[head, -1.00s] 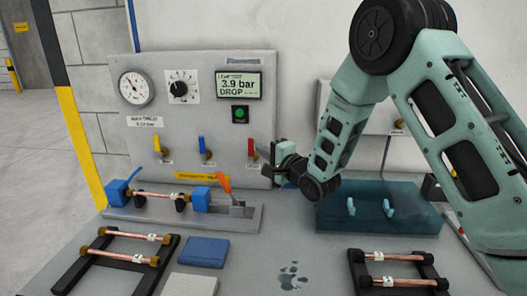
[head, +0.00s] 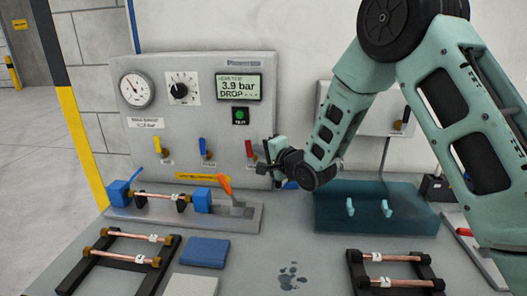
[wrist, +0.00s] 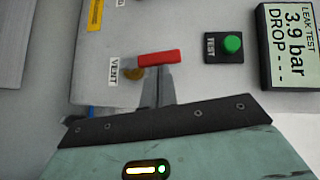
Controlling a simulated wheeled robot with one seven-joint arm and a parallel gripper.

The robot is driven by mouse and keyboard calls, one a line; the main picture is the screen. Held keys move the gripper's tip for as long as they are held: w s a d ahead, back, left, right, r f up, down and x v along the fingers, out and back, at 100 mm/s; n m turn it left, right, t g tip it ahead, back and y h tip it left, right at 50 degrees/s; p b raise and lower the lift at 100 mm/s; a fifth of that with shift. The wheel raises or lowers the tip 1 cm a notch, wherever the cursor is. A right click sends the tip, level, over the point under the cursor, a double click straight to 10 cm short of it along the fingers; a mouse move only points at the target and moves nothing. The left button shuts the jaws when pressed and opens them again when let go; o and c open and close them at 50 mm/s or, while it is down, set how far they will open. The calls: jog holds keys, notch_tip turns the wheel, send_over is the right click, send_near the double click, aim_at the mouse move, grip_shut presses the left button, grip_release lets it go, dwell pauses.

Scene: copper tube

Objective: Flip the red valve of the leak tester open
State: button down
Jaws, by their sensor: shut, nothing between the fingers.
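The leak tester panel (head: 190,75) stands upright at the back of the bench. Its red valve handle (head: 250,147) points upward at the panel's lower right in the head view. In the wrist view the red handle (wrist: 159,58) lies crosswise just beyond the fingertips, beside a VENT label and a brass fitting. My gripper (head: 263,168) is shut and empty, just to the right of and slightly below the handle. In the wrist view my gripper (wrist: 158,76) reaches up to the handle's edge. I cannot tell whether they touch.
Yellow (head: 157,144) and blue (head: 203,147) valve handles are left of the red one. The display (head: 239,87) reads 3.9 bar, above a green button (head: 240,114). A clamped copper tube (head: 160,196) lies below.

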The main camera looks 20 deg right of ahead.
jog(key=shift+w+a+f+n+g+h+p, duration=0.25)
jog(key=shift+w+a+n+g+h+p, duration=0.25)
jog(key=shift+a+n+g+h+p, duration=0.9)
jog(key=shift+w+a+f+n+g+h+p, duration=0.2)
jog(key=shift+w+a+n+g+h+p, duration=0.5)
jog(key=shift+p, duration=1.3)
jog(key=shift+w+a+f+n+g+h+p, duration=0.3)
jog(key=shift+a+n+g+h+p, duration=0.4)
jog(key=shift+a+h+p, duration=0.85)
jog(key=shift+y, duration=0.25)
